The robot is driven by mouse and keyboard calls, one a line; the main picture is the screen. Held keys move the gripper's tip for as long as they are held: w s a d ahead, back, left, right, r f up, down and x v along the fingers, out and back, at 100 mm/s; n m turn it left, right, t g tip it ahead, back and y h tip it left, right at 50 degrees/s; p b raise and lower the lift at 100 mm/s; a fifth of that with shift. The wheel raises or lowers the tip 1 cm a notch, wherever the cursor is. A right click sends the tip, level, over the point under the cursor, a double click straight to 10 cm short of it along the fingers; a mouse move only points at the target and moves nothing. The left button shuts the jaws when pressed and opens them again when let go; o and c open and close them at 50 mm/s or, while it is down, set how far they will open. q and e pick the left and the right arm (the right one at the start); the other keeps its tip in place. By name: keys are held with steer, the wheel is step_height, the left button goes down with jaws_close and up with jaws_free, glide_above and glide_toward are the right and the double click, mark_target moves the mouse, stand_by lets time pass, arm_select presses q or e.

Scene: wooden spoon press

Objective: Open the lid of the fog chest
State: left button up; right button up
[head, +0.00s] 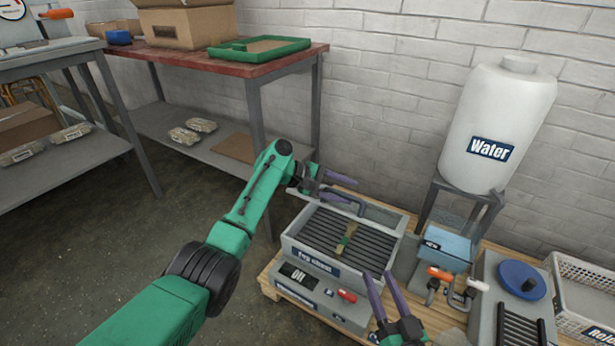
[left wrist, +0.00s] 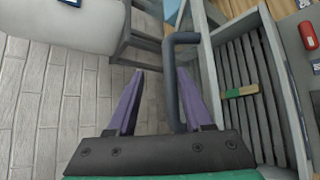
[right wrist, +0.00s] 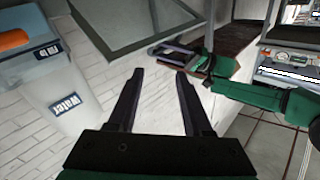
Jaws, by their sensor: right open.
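The fog chest (head: 385,245) is a grey box with a slatted bed, in the middle of the head view and at the right of the left wrist view (left wrist: 207,62). A see-through framed pane in the right wrist view (right wrist: 135,25) may be its lid, but I cannot tell its angle. A dark bar handle (left wrist: 172,75) shows in the left wrist view. My left gripper (head: 352,190) is open at the chest's back edge, with the handle between its fingers, nearer the right one. Contact cannot be told. My right gripper (head: 382,282) is open and empty near the front right corner.
A small wooden piece with a green band (head: 347,240) lies on the slats. The water tank (head: 497,120) stands behind to the right. A blue-topped box (head: 447,245) and orange-handled tools (head: 440,274) crowd the chest's right side. Open floor (head: 90,240) lies left.

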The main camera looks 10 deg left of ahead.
arm_select(q)
steer(key=p+v, duration=0.1)
steer(key=v, duration=0.1)
steer(key=shift+a+r, duration=0.25)
steer(key=p+v, duration=0.4)
steer(key=v, duration=0.4)
steer(key=shift+a, duration=0.25)
arm_select(e)
steer(key=s+f+g, duration=0.5)
steer(key=s+f, duration=0.3)
steer(key=s, duration=0.2)
steer(key=shift+a+f+g+h, duration=0.3)
steer(key=shift+f+g+h, duration=0.1)
arm_select(q)
steer(key=shift+s, duration=0.1)
arm_select(e)
steer(key=shift+w, duration=0.1)
